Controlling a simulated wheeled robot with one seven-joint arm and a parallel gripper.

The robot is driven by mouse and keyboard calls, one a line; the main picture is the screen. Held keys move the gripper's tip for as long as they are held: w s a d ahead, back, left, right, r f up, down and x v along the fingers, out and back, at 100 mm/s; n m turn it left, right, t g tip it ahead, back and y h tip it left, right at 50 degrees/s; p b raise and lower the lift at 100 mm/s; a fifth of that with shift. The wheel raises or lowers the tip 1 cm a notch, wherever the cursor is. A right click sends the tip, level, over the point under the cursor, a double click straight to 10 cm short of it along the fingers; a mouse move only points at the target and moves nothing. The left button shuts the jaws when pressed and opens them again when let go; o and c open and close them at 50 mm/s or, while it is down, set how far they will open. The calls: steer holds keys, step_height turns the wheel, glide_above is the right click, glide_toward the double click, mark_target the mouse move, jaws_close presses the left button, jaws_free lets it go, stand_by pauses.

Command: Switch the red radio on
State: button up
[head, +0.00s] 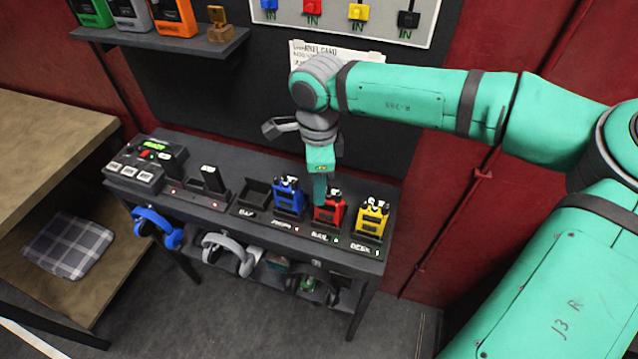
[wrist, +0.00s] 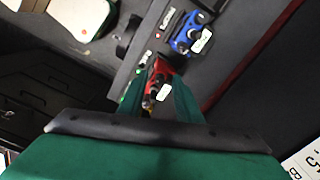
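The red radio (head: 330,212) stands upright in a charging dock on the dark bench, between a blue radio (head: 289,196) and a yellow radio (head: 372,217). A small green light shows on the dock front below the red radio. My gripper (head: 320,203) points down at the top of the red radio and hides part of it. In the wrist view the red radio (wrist: 158,70) shows between my two parted fingers (wrist: 160,100). I cannot tell whether a finger touches it. The knob or switch on its top is too small to make out.
An empty dock (head: 257,192) and a console with a green display (head: 155,148) sit to the left. Headphones (head: 155,225) hang from the bench front. A shelf (head: 165,38) and a board with coloured switches (head: 355,14) are on the wall above.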

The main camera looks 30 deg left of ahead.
jaws_close()
steer(key=shift+m, duration=0.4)
steer(key=m, duration=0.2)
steer(key=shift+m, duration=2.2)
jaws_free()
